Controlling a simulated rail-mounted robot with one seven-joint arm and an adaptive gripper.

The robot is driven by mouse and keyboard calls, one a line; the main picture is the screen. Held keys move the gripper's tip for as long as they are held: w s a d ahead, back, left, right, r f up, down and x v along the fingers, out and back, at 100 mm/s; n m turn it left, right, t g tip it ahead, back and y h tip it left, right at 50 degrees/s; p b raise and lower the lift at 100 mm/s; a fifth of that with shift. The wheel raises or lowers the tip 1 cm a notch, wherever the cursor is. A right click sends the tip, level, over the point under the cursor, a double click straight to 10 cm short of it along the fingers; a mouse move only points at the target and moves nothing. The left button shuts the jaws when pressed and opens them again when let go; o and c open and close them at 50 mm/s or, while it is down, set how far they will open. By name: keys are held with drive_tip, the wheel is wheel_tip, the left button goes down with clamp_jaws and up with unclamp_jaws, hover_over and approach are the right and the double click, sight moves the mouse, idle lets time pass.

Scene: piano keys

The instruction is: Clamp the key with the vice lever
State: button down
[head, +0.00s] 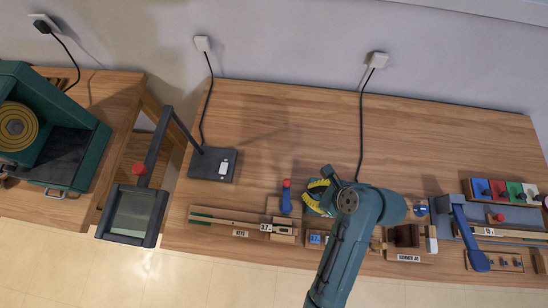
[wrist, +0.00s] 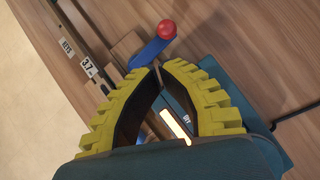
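A blue lever with a red knob (head: 286,197) stands at the right end of the left wooden fixture; it also shows in the wrist view (wrist: 150,52). A long pale wooden key (head: 232,222), tagged 3.7, lies in that fixture beside the lever. A second, larger blue lever (head: 468,240) is at the right, by another key tagged 12 (head: 492,231) and a red knob (head: 500,217). My gripper (wrist: 160,66) has yellow ribbed fingers with tips together, just beside the first blue lever. Nothing shows between them. In the head view my arm partly hides the gripper.
A plate marked KEYS (head: 240,233) is on the left fixture. A wooden block fixture (head: 408,238) stands right of my arm. Coloured tiles (head: 498,190) sit at the far right. The table's back half (head: 300,125) is mostly clear, crossed by a cable.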

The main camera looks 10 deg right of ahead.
sight(287, 188)
drive_tip(key=shift+s+d+r, duration=0.15)
drive_tip(key=shift+s+d, duration=0.2)
drive_tip(key=shift+d, duration=0.2)
drive_tip(key=shift+w+f, duration=0.1)
drive_tip(key=shift+f, duration=0.1)
drive_tip(key=b+x, duration=0.2)
drive_tip(key=x, duration=0.8)
drive_tip(key=shift+r+b, duration=0.1)
drive_tip(key=shift+b, duration=0.25)
drive_tip(key=shift+w+a+r+p, duration=0.1)
drive_tip(key=shift+r+p, duration=0.05)
drive_tip(key=shift+p, duration=0.2)
